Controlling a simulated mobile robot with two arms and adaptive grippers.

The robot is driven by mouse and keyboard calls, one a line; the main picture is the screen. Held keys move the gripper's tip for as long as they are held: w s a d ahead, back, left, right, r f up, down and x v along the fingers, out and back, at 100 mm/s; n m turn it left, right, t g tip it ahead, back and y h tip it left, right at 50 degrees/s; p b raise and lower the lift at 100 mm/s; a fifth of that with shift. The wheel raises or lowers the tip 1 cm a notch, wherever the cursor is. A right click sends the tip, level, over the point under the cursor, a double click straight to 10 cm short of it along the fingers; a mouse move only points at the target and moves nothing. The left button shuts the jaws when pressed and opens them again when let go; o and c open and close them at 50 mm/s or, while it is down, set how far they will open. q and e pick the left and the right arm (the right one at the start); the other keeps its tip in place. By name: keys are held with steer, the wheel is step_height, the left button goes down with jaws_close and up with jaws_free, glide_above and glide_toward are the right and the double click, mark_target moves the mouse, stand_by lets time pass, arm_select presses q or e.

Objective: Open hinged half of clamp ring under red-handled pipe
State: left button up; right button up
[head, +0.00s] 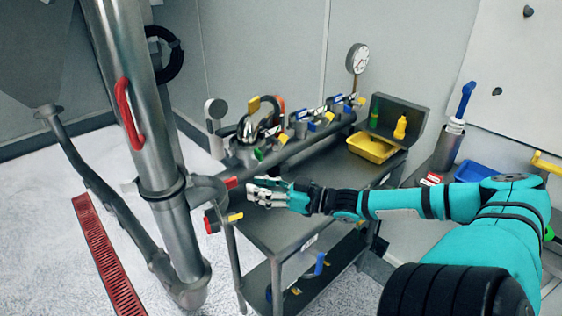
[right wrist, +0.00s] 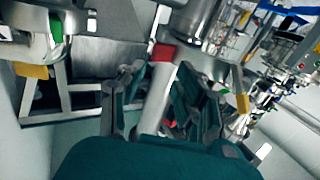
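The steel pipe (head: 122,60) with the red handle (head: 129,113) stands at the left of the head view. The dark clamp ring (head: 163,190) goes around it below the handle; its far side is hidden. A grey arm with a red tip (head: 231,183) extends from beside the ring to the right. My right gripper (head: 258,190) points left, close to that red tip, apart from the ring. In the right wrist view its two fingers (right wrist: 160,78) are spread, with a red block (right wrist: 163,52) beyond them. Contact cannot be told. My left gripper is out of view.
A grey cart (head: 270,228) with valves and gauges stands behind and below my right gripper. A yellow bin (head: 372,148) sits toward its back right. A red knob (head: 211,222) with a yellow tag juts out at the cart's near left. A red floor grate (head: 105,255) lies left.

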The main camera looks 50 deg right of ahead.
steer(key=shift+v, duration=2.7)
steer(key=shift+d, duration=0.1)
